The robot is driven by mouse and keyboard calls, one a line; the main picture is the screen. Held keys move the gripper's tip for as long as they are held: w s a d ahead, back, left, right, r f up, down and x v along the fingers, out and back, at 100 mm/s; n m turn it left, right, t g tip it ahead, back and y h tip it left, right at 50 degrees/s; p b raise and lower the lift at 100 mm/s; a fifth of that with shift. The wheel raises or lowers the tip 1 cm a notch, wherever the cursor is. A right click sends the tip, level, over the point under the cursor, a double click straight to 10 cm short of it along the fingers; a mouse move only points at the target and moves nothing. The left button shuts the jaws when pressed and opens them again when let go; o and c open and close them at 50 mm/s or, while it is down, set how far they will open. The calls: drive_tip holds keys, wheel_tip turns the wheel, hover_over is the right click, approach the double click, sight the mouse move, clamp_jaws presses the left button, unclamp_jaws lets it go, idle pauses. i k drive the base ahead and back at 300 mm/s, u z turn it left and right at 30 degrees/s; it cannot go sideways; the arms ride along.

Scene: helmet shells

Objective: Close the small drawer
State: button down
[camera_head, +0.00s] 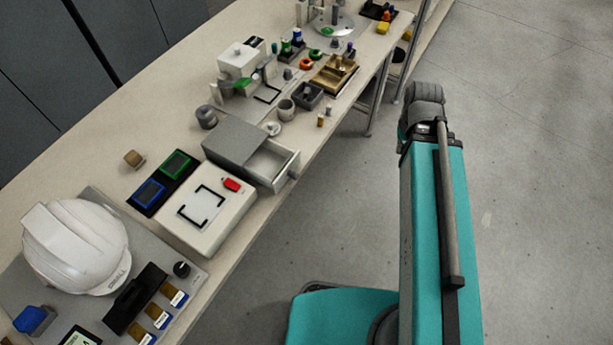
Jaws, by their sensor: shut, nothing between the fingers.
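The small drawer (284,160) is pulled out of a grey box (234,138) on the bench. It sticks out to the right, toward the bench's front edge. Its inside shows and looks empty. A small handle (294,173) sits on its front face. My gripper's fingers do not show in this view. Only my teal body and a grey joint of mine show, right of the bench and apart from the drawer.
A white box with a red button (232,185) stands just below the drawer. A white helmet shell (78,245) is at the lower left. A cup (286,109) and small trays stand beyond the drawer. The floor (530,180) at the right is clear.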

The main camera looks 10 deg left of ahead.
sight(273, 163)
drive_tip(key=k, duration=1.95)
drive_tip(key=u, duration=0.5)
drive_tip(key=i, duration=1)
drive_tip(key=z, duration=0.05)
